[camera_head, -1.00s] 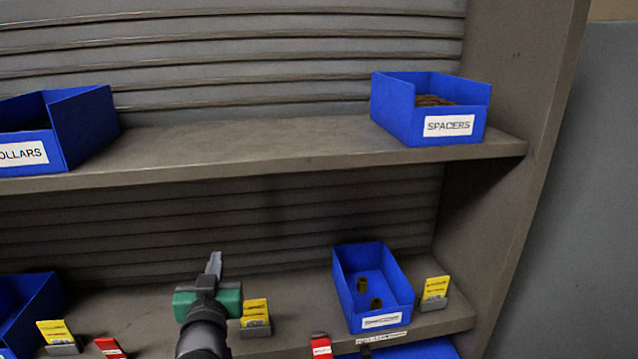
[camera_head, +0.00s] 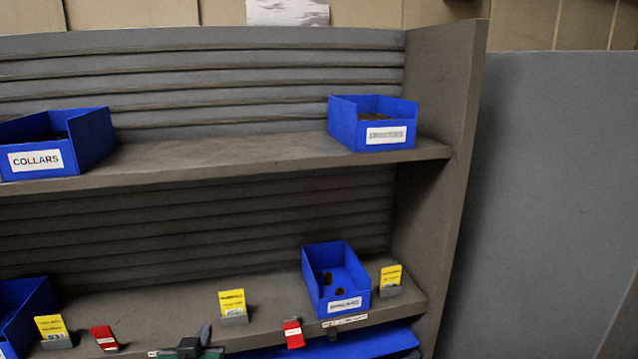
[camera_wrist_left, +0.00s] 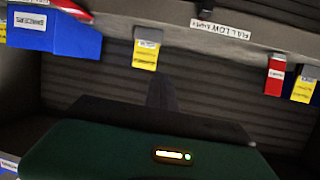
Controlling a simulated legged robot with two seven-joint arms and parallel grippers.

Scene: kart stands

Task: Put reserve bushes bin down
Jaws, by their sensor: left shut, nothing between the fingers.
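A blue bin (camera_head: 318,296) with a few brown bushes inside sits on the lower shelf (camera_head: 265,290) at the right. Its front label is too blurred to read, so I cannot tell if it is the reserve bushes bin. My left gripper (camera_head: 205,334) is at the bottom edge of the head view, in front of the lower shelf and left of this bin. It is shut, empty and apart from the bins. In the left wrist view its green body and dark fingers (camera_wrist_left: 161,92) show below an upside-down blue bin (camera_wrist_left: 75,38). My right gripper is not in view.
The upper shelf (camera_head: 230,152) holds a COLLARS bin (camera_head: 90,140) and another blue bin (camera_head: 342,125). Yellow cards (camera_head: 232,302) and red tags (camera_head: 293,334) line the lower shelf. Another bin (camera_head: 30,310) stands lower left. Something blue (camera_head: 380,345) shows below the shelf.

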